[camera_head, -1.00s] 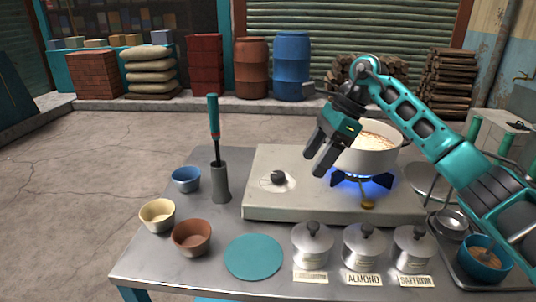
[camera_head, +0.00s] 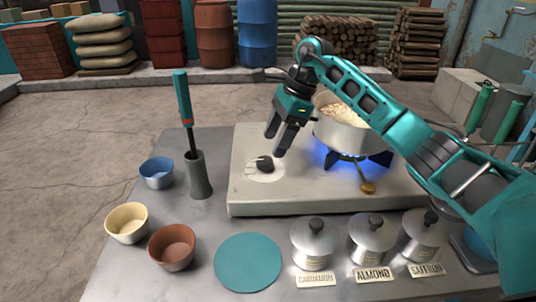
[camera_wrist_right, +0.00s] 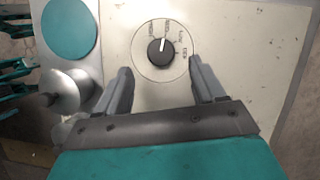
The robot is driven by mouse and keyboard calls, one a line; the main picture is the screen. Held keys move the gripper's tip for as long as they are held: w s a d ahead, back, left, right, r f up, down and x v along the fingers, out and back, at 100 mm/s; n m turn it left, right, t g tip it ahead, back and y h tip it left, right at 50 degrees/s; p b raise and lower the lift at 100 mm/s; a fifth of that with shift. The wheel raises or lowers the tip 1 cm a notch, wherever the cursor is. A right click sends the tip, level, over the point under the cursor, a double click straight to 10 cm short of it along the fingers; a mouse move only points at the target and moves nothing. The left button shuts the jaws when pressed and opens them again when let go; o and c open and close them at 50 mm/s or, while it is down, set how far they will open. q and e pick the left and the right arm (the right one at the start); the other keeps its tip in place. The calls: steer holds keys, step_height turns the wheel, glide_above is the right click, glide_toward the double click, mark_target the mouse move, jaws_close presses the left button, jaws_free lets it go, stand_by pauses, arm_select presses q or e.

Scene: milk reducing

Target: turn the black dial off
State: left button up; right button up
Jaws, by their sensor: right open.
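The black dial (camera_head: 265,164) sits on a round white plate at the left of the stove top (camera_head: 245,200). In the right wrist view the dial (camera_wrist_right: 160,52) shows from above, its white pointer line aimed toward the top of the picture, with printed marks around it. My right gripper (camera_head: 279,143) is open and empty, above and just right of the dial in the head view. In the right wrist view its fingers (camera_wrist_right: 162,82) are apart, with the dial ahead between their lines and not touched. My left gripper is not in view.
A pot (camera_head: 345,130) of pale liquid stands over a blue burner flame (camera_head: 325,156), right of my gripper. Lidded jars (camera_head: 314,243), bowls (camera_head: 172,247) and a teal disc (camera_head: 248,262) are at the front. A holder (camera_head: 199,177) with a teal-handled tool stands left of the stove.

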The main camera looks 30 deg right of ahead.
mark_target(266, 160)
steer(key=x, duration=0.5)
steer(key=c, duration=1.1)
